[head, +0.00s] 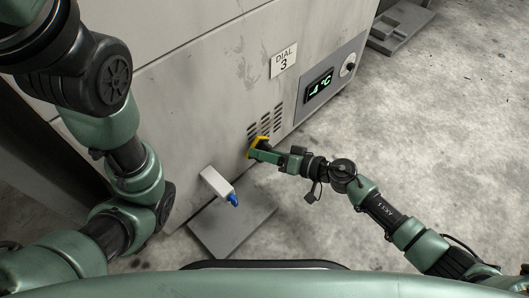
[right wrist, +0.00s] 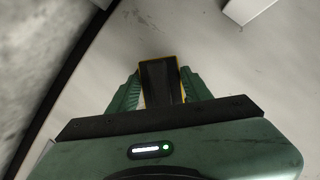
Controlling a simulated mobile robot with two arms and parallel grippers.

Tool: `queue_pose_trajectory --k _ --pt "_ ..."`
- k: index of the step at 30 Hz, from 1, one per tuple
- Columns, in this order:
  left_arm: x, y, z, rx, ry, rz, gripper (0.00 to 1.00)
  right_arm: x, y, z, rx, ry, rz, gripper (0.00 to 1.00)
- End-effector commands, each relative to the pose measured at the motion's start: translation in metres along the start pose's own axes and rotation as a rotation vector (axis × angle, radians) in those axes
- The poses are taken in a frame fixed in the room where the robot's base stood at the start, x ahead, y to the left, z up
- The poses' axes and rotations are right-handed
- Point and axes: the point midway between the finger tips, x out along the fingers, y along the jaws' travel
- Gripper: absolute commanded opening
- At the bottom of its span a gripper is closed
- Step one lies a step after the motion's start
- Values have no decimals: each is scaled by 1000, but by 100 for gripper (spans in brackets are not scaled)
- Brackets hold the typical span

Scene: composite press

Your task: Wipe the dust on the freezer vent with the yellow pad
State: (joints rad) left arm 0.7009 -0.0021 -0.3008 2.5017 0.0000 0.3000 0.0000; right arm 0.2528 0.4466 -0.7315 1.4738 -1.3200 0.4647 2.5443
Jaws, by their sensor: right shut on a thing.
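The yellow pad (head: 262,140) is in my right gripper (head: 256,152), up at the freezer's front face. In the right wrist view the pad (right wrist: 161,82) shows as a dark block with yellow edges between the two green fingers (right wrist: 160,88), which are shut on it. The freezer vent (head: 265,119), a set of dark slots, is just above the pad in the head view. I cannot tell whether the pad touches the panel. Dust on the vent is too small to make out. My left arm is at the left; its gripper is not in view.
A white box with a blue tip (head: 217,185) sticks out from the freezer front (head: 200,100), left of the pad, above a grey floor plate (head: 232,222).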

Motion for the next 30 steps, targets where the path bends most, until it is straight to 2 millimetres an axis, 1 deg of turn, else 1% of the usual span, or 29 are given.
queue_pose_trajectory --k 30 --pt "6 -1 5 2 -5 3 50 17 0 -7 0 1 0 4"
